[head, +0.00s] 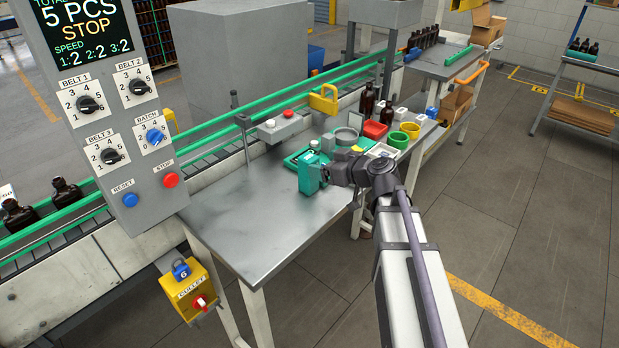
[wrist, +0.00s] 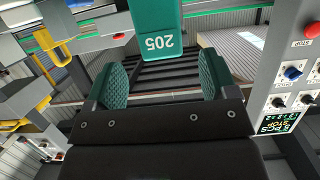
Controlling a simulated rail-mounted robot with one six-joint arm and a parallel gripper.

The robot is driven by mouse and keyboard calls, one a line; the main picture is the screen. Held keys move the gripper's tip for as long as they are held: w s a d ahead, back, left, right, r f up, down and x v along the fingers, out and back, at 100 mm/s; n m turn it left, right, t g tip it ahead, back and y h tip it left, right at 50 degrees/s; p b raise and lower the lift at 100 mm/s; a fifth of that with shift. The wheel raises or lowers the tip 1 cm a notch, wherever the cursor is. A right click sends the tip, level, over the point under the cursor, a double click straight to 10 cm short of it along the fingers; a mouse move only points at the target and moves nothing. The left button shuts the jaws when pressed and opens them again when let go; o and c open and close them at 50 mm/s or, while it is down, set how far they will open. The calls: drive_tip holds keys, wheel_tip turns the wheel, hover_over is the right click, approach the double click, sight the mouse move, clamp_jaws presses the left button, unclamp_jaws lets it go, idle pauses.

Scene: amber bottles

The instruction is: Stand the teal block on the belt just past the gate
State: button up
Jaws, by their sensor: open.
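The teal block (head: 308,173) appears upright at the near edge of the green tray on the steel table; I cannot tell exactly what its base rests on. In the wrist view, which looks upside down, the block (wrist: 155,25) shows the number 205 and runs out of the frame at the top. My gripper (head: 326,172) is beside it, pointing left at it. In the wrist view my gripper (wrist: 162,68) is open, with the block just ahead of the gap between its two pads. A yellow bracket (head: 323,99) at the belt (head: 210,172) may be the gate.
Green guide rails (head: 285,107) run along the belt. A grey control box (head: 278,127) stands between table and belt. The control panel (head: 110,100) rises at left. A red bin (head: 375,130), green and yellow cups and amber bottles stand beyond my gripper. The table's near left (head: 235,220) is clear.

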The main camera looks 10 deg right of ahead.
sight(315, 162)
drive_tip(key=shift+w+a+f, duration=0.2)
drive_tip(key=shift+w+a, duration=0.2)
drive_tip(key=shift+w, duration=0.05)
drive_tip(key=b+x, duration=0.1)
drive_tip(key=x, duration=0.4)
drive_tip(key=shift+r, duration=0.1)
drive_tip(key=shift+c, duration=0.4)
drive_tip(key=c, duration=1.1)
wheel_tip(315, 162, up, 10)
drive_tip(key=p, duration=1)
drive_tip(key=shift+r, duration=0.15)
drive_tip(key=shift+f, duration=0.2)
